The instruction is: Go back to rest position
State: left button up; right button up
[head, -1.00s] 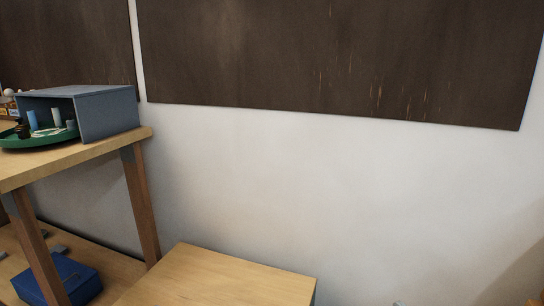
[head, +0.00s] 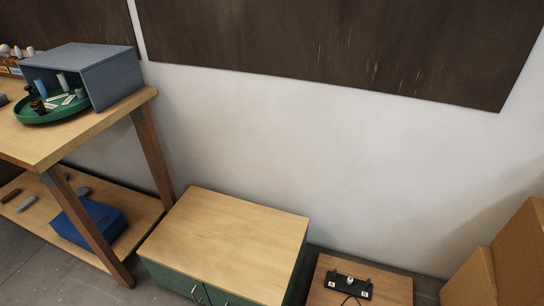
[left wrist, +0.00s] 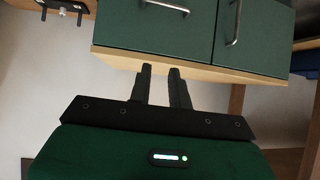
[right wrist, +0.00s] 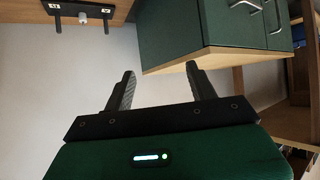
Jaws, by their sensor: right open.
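My left gripper (left wrist: 160,70) shows in the left wrist view. Its fingers stand close together with a narrow, empty gap between them. My right gripper (right wrist: 160,70) shows in the right wrist view, with its fingers wide apart and nothing between them. A green cabinet (head: 166,276) with a light wooden top (head: 232,240) stands in the lower middle of the head view. Its green front appears beyond both grippers in the wrist views. Neither gripper shows in the head view.
A wooden workbench (head: 40,146) at left carries a grey open box (head: 112,77) and a green tray (head: 50,117) of small parts. A blue box (head: 88,222) sits on its lower shelf. A low wooden surface (head: 390,290) holds a black fixture (head: 338,284). Cardboard boxes (head: 520,255) stand at right.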

pick_arm(q)
jog(key=s+a+f+g+y+p, duration=0.1)
jog(key=s+a+f+g+p, duration=0.1)
jog(key=s, duration=0.8)
jog(key=s+a+f+g+p, duration=0.2)
jog(key=s+a+g+p, duration=0.1)
jog(key=s, duration=0.7)
jog(key=s+a+f+g+y+p, duration=0.1)
jog(key=s+a+f+g+p, duration=0.2)
jog(key=s, duration=0.7)
jog(key=shift+s+a+n+g+y+p, duration=0.2)
jog(key=shift+s+n+g+y+p, duration=0.15)
jog(key=shift+g+p, duration=0.4)
pick_arm(e)
jog(key=s+d+f+g+h, duration=0.1)
jog(key=s+d+f+g, duration=0.1)
jog(key=s, duration=0.8)
jog(key=s+d+f+g, duration=0.2)
jog(key=s+d+g, duration=0.1)
jog(key=s, duration=0.7)
jog(key=s+d+f+g+h, duration=0.1)
jog(key=s+d+f+g, duration=0.2)
jog(key=s, duration=0.7)
jog(key=shift+s+d+m+g+h, duration=0.15)
jog(key=shift+s+m+g+h, duration=0.2)
jog(key=shift+g, duration=0.45)
